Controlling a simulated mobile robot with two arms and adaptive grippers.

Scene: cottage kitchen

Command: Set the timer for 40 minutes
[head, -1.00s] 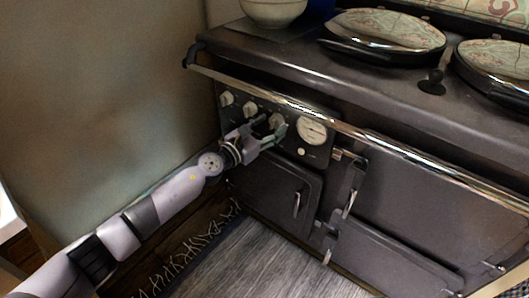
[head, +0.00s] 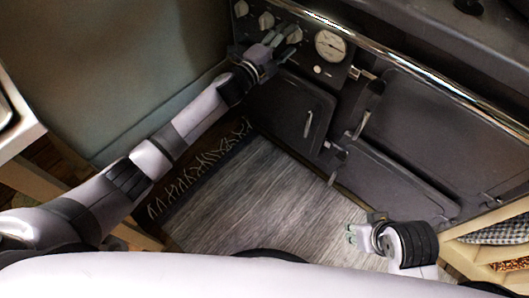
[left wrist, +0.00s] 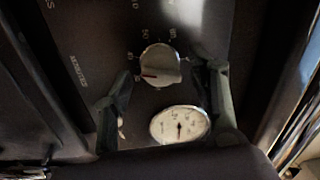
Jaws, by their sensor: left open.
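The timer knob (left wrist: 160,64) is a round, light metal knob with a red pointer line on its left side, ringed by small numbers that are hard to read. In the head view the knob (head: 293,34) is the rightmost of the knobs, left of the round gauge. My left gripper (left wrist: 170,98) is open, with one finger on each side of the knob's lower area; I cannot tell whether it touches. In the head view my left gripper (head: 276,42) is at the control panel. My right gripper (head: 352,235) is low over the floor, apart from the stove; its opening is unclear.
A white gauge (head: 330,45) sits on the dark stove panel; it also shows in the left wrist view (left wrist: 180,125). Other knobs (head: 266,20) are left of the timer knob. A metal rail (head: 400,65) runs above the panel. A grey rug (head: 260,200) covers the floor.

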